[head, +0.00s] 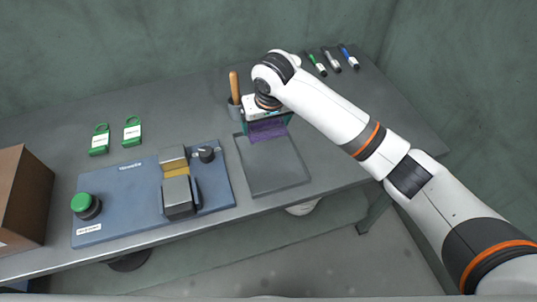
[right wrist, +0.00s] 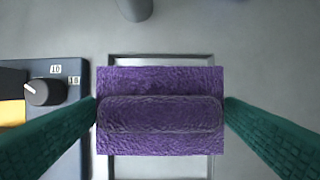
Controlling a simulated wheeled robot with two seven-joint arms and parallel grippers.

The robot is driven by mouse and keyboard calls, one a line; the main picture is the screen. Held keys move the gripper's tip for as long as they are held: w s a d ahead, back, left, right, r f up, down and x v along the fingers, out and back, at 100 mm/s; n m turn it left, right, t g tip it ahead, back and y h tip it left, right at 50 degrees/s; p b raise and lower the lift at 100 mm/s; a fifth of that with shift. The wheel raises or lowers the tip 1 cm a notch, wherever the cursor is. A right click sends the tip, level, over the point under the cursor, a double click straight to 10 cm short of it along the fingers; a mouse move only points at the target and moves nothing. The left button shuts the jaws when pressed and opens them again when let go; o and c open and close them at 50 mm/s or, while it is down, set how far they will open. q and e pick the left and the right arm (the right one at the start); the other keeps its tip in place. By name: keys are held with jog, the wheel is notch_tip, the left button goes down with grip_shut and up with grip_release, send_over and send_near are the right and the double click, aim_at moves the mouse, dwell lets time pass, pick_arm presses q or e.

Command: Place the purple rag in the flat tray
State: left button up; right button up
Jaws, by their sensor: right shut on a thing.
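The purple rag (head: 268,132) is a rough textured cloth with a raised ridge across its middle, filling the centre of the right wrist view (right wrist: 160,112). My right gripper (head: 267,125) is shut on the rag, with a green finger against each end of the ridge. The flat tray (head: 277,187) is a grey, shallow, rimmed tray on the table. In the head view the rag is at the tray's far end. In the right wrist view it covers the tray's middle, with the rim (right wrist: 160,56) showing beyond it. The height of the rag above the tray is unclear. My left gripper is not in view.
A blue panel (head: 110,190) with a green button, a knob and a grey-and-yellow block lies left of the tray. A cup (head: 235,110) with a wooden-handled tool stands behind.

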aim_at(268, 128)
notch_tip(268, 128, down, 4)
jog(key=shift+d+r, duration=0.1)
jog(key=shift+r, duration=0.1)
notch_tip(268, 128, down, 5)
jog(key=shift+r, duration=0.15)
jog(key=o, duration=0.7)
jog(key=v, duration=1.2)
jog(key=shift+s+p, duration=0.1)
jog(key=shift+p, duration=0.2)
